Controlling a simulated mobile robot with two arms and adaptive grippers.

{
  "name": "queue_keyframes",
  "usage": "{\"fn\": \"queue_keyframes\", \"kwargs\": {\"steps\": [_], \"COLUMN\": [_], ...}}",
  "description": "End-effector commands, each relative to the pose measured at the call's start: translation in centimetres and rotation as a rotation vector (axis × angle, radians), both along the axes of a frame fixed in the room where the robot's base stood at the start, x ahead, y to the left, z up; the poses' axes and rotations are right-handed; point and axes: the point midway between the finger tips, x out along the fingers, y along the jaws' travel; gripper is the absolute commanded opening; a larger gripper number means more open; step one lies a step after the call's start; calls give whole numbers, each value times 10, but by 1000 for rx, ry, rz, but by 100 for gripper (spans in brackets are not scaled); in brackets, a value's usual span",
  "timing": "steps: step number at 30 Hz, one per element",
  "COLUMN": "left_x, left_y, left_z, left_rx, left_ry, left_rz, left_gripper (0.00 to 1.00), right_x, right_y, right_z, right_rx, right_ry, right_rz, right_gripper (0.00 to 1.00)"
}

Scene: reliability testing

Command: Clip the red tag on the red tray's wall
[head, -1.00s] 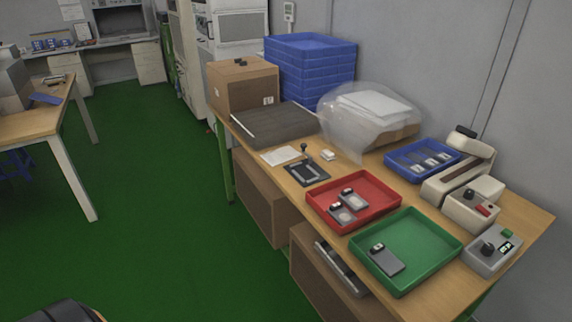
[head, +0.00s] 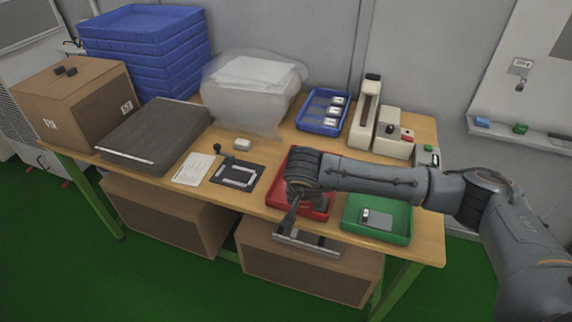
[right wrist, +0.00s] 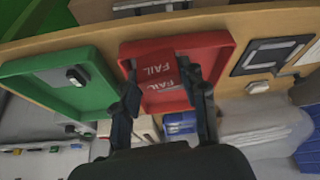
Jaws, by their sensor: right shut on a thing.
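The red tray (head: 279,190) stands near the front edge of the wooden table, partly hidden behind my right arm in the head view. In the right wrist view the red tray (right wrist: 208,42) lies just beyond my fingers. My right gripper (head: 288,221) reaches down at the tray's front side. In the right wrist view my right gripper (right wrist: 158,72) is shut on the red tag (right wrist: 155,71), which carries the word FAIL. The tag overlaps the tray in that view; I cannot tell whether it touches the wall. My left gripper is not in view.
A green tray (head: 351,221) with a grey device stands right of the red tray. A black plate (head: 238,174) lies to its left. A blue tray (head: 313,121) and beige instruments stand behind. Cardboard boxes (head: 310,270) sit below the table.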

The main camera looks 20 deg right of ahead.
Motion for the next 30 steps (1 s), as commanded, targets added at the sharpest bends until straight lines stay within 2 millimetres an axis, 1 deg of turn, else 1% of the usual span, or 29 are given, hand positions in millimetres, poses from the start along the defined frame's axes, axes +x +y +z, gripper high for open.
{"fn": "queue_keyframes", "kwargs": {"steps": [1,3,6,10,17,24,30], "left_x": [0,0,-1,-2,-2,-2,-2], "left_y": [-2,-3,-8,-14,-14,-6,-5], "left_z": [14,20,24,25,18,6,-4], "left_rx": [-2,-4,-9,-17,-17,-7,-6], "left_ry": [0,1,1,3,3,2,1], "left_rz": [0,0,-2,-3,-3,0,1], "left_gripper": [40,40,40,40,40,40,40], "right_x": [14,26,38,43,43,42,42], "right_y": [4,7,11,12,12,12,11], "right_z": [19,30,41,43,32,10,-10], "right_rx": [4,10,16,18,20,19,19], "right_ry": [0,5,9,15,15,15,16], "right_rz": [-46,-104,-159,-188,-188,-189,-189], "right_gripper": [19,19,19,19,19,19,19]}}
